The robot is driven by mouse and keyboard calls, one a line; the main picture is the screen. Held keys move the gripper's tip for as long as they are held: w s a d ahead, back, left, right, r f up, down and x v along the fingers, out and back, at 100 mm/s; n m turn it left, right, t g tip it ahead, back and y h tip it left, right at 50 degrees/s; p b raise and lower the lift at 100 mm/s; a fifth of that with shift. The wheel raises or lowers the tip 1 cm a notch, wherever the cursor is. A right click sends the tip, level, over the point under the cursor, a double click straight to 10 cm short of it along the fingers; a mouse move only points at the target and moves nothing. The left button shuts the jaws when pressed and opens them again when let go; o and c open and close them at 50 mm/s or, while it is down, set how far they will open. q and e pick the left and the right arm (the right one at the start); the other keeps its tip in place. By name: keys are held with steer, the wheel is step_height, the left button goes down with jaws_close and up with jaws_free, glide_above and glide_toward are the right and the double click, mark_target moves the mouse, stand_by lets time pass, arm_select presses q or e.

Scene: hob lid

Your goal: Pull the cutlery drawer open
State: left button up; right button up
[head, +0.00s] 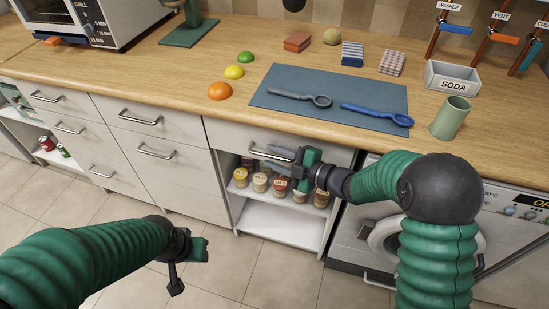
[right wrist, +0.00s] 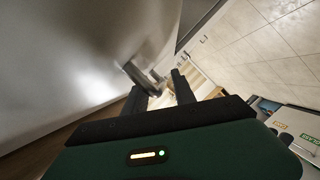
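The drawer at my right gripper has a pale front (head: 232,136) under the worktop, above an open shelf of jars. It looks closed. Its metal bar handle (head: 268,154) is partly hidden by the gripper; the handle also shows in the right wrist view (right wrist: 138,74). My right gripper (head: 276,160) is at this handle, its fingers apart and pointing toward the drawer front. In the right wrist view the fingers (right wrist: 164,92) are spread, with the bar near their tips; contact cannot be told. My left gripper (head: 186,266) hangs over the floor, away from the drawers, its finger gap unclear.
Several closed drawers (head: 150,120) with bar handles are at left. Jars (head: 260,182) stand below the handle. A washing machine (head: 362,225) is at right. On the worktop lie a blue mat (head: 330,91) with utensils, fruit, a green cup (head: 450,118) and a soda box (head: 452,78).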

steer(key=shift+a, duration=0.3)
steer(key=shift+c, duration=1)
steer(key=shift+a, duration=0.3)
steer(key=c, duration=0.5)
steer(key=shift+d+f, duration=0.1)
steer(key=shift+d, duration=0.2)
jaws_close()
